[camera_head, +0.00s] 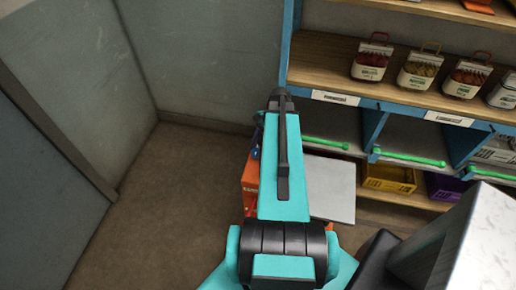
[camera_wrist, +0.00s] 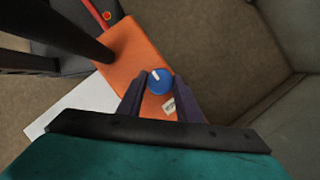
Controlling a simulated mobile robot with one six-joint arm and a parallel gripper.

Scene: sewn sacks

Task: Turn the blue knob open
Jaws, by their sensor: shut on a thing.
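The blue knob (camera_wrist: 159,82) sits on top of an orange box (camera_wrist: 135,47) in the wrist view. A white mark on the knob points toward its upper left. My gripper (camera_wrist: 160,79) is shut on the knob, with one dark finger on each side of it. In the head view my teal arm hides most of the gripper and the knob. Part of the orange box (camera_head: 250,178) shows there, left of the arm.
A blue-framed shelf (camera_head: 330,50) with bagged goods and green-barred trays (camera_head: 410,158) stands at the right. A flat white-grey panel (camera_head: 332,188) lies beside the orange box. Walls close in at the left; brown floor (camera_head: 150,215) is clear there.

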